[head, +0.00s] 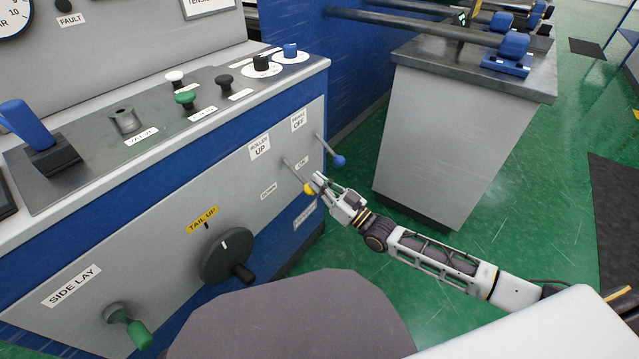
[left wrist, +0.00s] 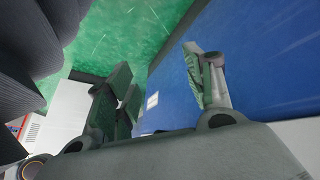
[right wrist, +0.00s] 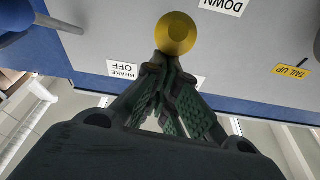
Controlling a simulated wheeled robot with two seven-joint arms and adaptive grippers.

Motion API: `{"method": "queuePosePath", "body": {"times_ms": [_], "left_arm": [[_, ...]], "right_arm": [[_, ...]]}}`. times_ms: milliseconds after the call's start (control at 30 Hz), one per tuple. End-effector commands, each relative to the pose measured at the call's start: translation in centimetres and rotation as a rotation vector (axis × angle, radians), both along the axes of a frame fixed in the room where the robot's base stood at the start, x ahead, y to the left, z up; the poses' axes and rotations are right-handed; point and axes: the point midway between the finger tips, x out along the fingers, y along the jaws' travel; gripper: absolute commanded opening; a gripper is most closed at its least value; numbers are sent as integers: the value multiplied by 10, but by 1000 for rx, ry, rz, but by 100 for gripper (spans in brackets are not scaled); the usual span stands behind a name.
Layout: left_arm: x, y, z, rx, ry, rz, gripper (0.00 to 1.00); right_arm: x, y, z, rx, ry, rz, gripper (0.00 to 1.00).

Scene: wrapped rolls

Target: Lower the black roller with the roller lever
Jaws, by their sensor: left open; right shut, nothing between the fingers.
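The roller lever has a yellow knob (head: 309,188) on a thin metal shaft, on the console's grey front between a "ROLLER UP" label (head: 260,148) and a "DOWN" label (head: 268,191). My right gripper (head: 320,181) is shut and empty, with its fingertips right at the knob. In the right wrist view the yellow knob (right wrist: 175,33) sits just beyond the closed fingertips (right wrist: 168,62); I cannot tell whether they touch. My left gripper (left wrist: 162,85) shows only in its own wrist view, open and empty near a blue panel. I cannot make out the black roller.
A brake lever with a blue knob (head: 339,160) sits just right of the roller lever. A black handwheel (head: 228,255) and a green-handled crank (head: 130,325) are lower left. A grey cabinet (head: 440,135) stands to the right, with green floor between.

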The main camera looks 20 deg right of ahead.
Motion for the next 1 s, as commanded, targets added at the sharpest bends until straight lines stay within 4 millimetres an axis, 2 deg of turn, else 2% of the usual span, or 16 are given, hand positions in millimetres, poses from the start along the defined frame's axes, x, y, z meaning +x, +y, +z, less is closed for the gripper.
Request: {"method": "queuePosePath", "body": {"times_ms": [33,300,767,867,1000], "left_arm": [[0,0,-1,0,0,0,53],[0,0,-1,0,0,0,53],[-3,1,3,10,14,-4,53],[-4,2,9,19,23,-9,53],[2,4,30,36,25,-21,53]], "right_arm": [[-1,1,-6,-6,12,0,0],[-1,1,-9,-8,18,1,0],[-1,2,-8,-10,22,1,0],[0,2,-3,-9,21,1,0],[2,2,7,-6,15,1,0]]}}
